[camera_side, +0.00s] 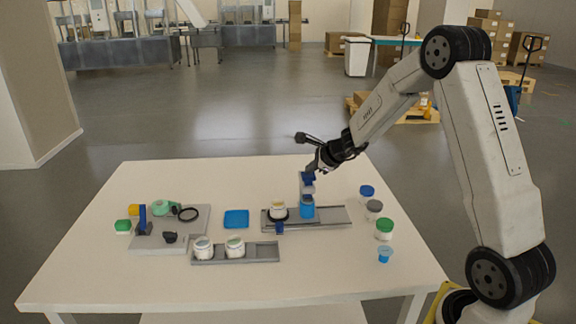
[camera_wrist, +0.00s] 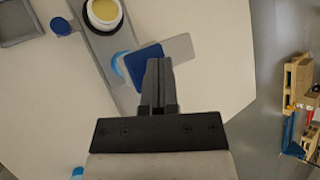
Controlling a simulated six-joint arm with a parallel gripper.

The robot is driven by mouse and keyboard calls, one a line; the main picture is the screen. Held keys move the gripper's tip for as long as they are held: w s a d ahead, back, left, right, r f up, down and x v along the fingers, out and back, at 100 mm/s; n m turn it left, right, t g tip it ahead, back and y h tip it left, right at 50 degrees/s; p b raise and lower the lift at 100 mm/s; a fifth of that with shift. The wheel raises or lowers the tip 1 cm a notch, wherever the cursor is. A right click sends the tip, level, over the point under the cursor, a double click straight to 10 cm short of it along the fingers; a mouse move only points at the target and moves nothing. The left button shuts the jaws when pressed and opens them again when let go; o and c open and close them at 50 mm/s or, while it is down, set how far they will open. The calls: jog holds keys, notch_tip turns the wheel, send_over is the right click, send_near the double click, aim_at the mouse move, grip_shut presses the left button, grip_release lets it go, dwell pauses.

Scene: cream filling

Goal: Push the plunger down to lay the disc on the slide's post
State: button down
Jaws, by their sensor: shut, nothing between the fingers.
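My gripper (camera_side: 309,168) is shut and empty, pointing down just above the dark blue top of the plunger (camera_side: 308,178). In the wrist view its closed fingers (camera_wrist: 158,68) overlap the edge of the blue plunger top (camera_wrist: 144,64); I cannot tell whether they touch it. A grey upright stands under the blue top. Below it, a light blue round piece (camera_side: 307,208) sits on the grey slide (camera_side: 336,214); its edge also shows in the wrist view (camera_wrist: 119,68). I cannot tell the disc or the post apart there. A white jar with yellowish content (camera_side: 278,209) stands on the slide beside it.
A blue square tray (camera_side: 236,219) lies left of the slide. A grey rack (camera_side: 262,253) with two white jars is in front. Several lidded jars, including a green-lidded one (camera_side: 384,229), line the right. A grey board (camera_side: 160,242) with tools is at left.

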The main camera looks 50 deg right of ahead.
jog(key=shift+f, duration=0.3)
jog(key=shift+r, duration=1.4)
jog(key=shift+r, duration=0.2)
jog(key=shift+r, duration=2.85)
